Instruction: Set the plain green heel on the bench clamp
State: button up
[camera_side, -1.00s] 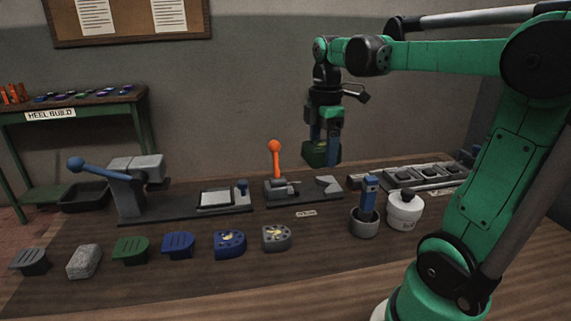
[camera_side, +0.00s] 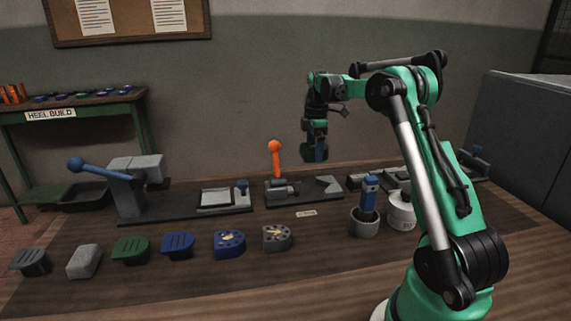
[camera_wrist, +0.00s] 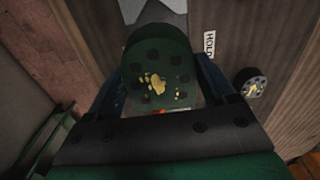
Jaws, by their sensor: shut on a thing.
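My gripper (camera_side: 315,154) is shut on a dark green heel (camera_wrist: 160,70), held in the air above and slightly right of the bench clamp. The bench clamp (camera_side: 303,192), with an orange ball-topped lever (camera_side: 276,160) standing upright, sits on the bench behind a small label (camera_side: 306,213). Its bed looks empty. Another green heel (camera_side: 131,250), with slots and no yellow visible, lies in the front row on the bench.
The row also holds grey and blue heels (camera_side: 178,246), some with yellow on top. A blue-handled press (camera_side: 130,190) stands left. A cup with a blue-handled tool (camera_side: 364,222) and a white pot (camera_side: 400,212) stand right of the clamp.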

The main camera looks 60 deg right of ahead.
aim_at(312, 191)
jog(key=shift+d+f, duration=0.1)
jog(key=shift+f, duration=4.4)
jog(key=shift+f, duration=0.6)
jog(key=o, duration=1.5)
jog(key=shift+c, duration=0.2)
jog(key=shift+r, duration=2.8)
